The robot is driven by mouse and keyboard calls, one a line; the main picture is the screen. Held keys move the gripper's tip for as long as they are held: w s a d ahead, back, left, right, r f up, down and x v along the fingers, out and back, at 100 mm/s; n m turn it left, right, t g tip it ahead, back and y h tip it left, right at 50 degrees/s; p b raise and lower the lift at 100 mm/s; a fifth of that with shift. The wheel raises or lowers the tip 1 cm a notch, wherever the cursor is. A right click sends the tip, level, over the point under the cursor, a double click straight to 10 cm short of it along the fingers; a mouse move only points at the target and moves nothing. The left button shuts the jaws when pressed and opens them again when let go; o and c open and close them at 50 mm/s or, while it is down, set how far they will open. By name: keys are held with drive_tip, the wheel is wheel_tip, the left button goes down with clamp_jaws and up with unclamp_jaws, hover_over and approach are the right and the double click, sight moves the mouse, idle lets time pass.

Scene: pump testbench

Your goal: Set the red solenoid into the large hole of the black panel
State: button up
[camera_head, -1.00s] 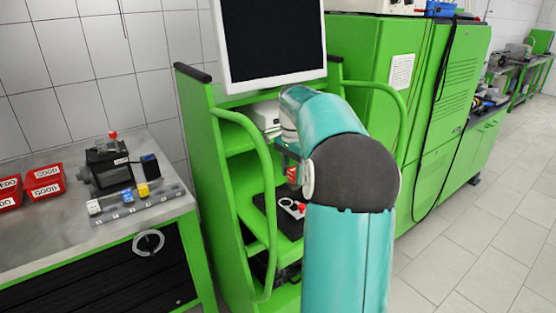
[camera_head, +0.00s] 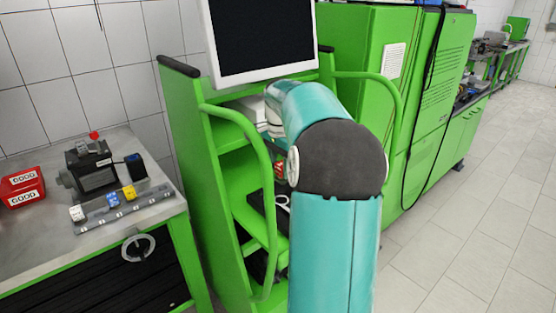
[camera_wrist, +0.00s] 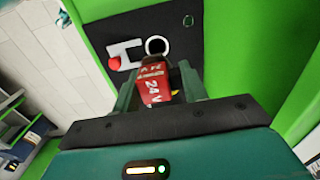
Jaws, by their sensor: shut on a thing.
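The solenoid points toward the black panel (camera_wrist: 135,28). A round white ring with a dark inside (camera_wrist: 157,45) lies on the panel just beyond the solenoid's tip; I cannot tell whether it is the large hole. The solenoid appears apart from the panel, but the gap is hard to judge. In the head view, a bit of red solenoid (camera_head: 281,170) shows left of my arm, and the panel (camera_head: 258,207) is mostly hidden.
A red knob (camera_wrist: 114,63) and a white piece (camera_wrist: 125,48) are on the panel. The green rack (camera_head: 190,160) has curved side rails (camera_head: 262,160) near my arm and a monitor (camera_head: 262,40) above. A workbench (camera_head: 30,245) with a pump stands left; floor is clear right.

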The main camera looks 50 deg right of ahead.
sight(279, 182)
drive_tip(key=shift+f, duration=2.85)
drive_tip(key=shift+a+f, duration=0.1)
drive_tip(key=shift+f, duration=1)
drive_tip(key=o, duration=0.9)
drive_tip(key=shift+o, duration=0.4)
drive_tip(key=o, duration=0.3)
drive_tip(key=shift+o, duration=0.2)
